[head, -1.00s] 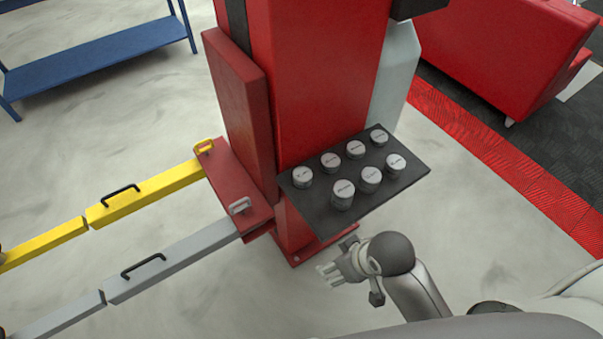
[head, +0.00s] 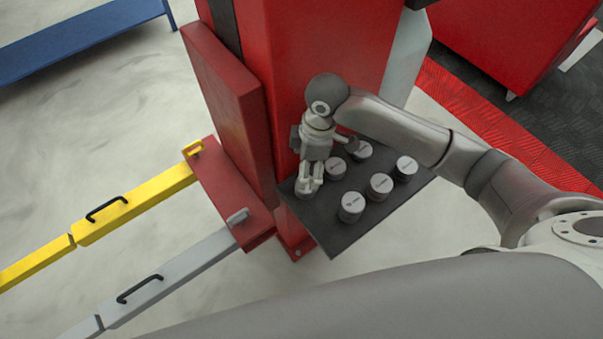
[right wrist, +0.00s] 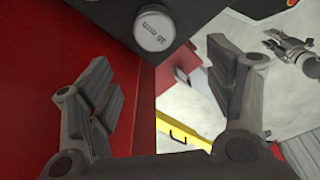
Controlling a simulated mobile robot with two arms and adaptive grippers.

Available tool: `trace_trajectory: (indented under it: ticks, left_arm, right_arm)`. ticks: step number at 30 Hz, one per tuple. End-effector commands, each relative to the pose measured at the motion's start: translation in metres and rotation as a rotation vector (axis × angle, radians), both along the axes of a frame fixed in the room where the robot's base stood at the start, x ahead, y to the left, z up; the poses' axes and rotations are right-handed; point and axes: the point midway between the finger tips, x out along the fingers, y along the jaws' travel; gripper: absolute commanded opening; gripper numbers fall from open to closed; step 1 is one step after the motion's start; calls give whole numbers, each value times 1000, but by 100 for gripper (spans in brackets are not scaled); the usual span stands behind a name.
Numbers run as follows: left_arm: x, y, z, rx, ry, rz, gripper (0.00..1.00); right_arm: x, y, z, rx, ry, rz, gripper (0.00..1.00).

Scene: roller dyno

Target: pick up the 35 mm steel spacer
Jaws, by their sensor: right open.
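Several round, pale-topped steel spacers stand on a dark tray (head: 333,235) fixed to the red post. My right gripper (head: 311,186) points down over the tray's left corner, open and empty, at a spacer (head: 303,194) that its fingers partly cover. In the right wrist view one spacer (right wrist: 153,30) shows at the top, beyond and between the open fingers (right wrist: 165,85); its label is upside down and I cannot read the number surely. What looks like my left gripper (right wrist: 292,48) is at the upper right there, too small to judge.
Other spacers stand close by, at the middle (head: 336,169) and front (head: 351,207) of the tray. The red post (head: 320,60) rises right behind. A yellow arm (head: 135,204) and a grey arm (head: 160,289) extend left over open floor.

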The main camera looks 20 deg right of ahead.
Motion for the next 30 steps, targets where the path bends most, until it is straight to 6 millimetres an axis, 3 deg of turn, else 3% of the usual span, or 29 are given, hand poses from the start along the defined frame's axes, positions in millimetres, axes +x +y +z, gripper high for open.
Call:
trace_trajectory:
  ticks: [5,12,20,30]
  left_arm:
    - [-7,0,0,1,9,0,34]
    - [-21,2,-1,4,31,1,34]
    - [-16,2,2,3,24,1,34]
    - [-8,2,7,3,11,1,34]
  right_arm:
    - [5,-6,-4,-17,11,10,76]
    - [6,-2,-41,-15,11,10,76]
    - [5,-1,-62,-15,10,9,76]
    - [4,-1,-104,-16,7,10,76]
